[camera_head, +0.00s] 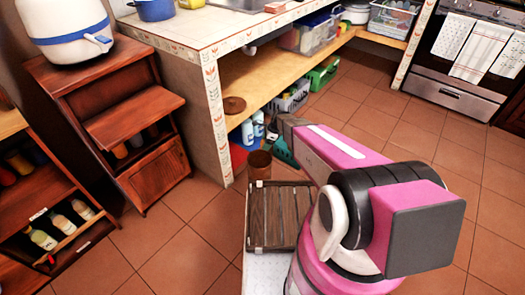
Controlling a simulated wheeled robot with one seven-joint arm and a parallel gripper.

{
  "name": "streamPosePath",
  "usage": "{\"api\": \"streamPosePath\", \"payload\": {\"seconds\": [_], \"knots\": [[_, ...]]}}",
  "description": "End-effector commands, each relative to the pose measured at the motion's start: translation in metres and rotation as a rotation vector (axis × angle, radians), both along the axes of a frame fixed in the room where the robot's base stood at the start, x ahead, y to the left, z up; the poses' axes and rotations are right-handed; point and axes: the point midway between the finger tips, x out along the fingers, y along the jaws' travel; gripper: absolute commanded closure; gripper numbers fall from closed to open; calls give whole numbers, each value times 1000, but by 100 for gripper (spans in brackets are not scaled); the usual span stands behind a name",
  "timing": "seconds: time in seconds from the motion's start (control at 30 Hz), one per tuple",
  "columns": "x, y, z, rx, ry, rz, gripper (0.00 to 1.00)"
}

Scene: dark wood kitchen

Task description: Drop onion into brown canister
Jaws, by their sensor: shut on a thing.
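A brown, open-topped cylindrical canister (260,165) stands low beside the end of the counter, just behind a slatted wooden crate. I cannot tell whether it stands on the floor or on the crate's far edge. My pink and grey arm reaches from the lower right toward the counter's lower shelf and ends in a dark grey part to the right of and above the canister. My gripper's fingers cannot be made out at that end. No onion can be seen.
The slatted crate (277,222) is in front of the canister. The counter's lower shelf (262,82) holds a brown round lid (234,105) and bins. Bottles (247,131) and a teal item (282,150) are under it. A wooden cabinet (135,140) stands left. Tiled floor is clear at right.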

Motion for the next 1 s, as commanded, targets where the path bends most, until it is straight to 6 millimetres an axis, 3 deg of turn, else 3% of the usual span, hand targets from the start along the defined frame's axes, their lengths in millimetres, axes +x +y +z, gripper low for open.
{"api": "streamPosePath", "payload": {"seconds": [0.03, 0.2, 0.57, 1.0], "knots": [[3, 6, -19, 1, 2, -62, 58], [4, 17, -54, -1, 1, -220, 58], [5, 20, -76, -1, 1, -280, 58], [5, 19, -120, -2, 1, -277, 58]]}}
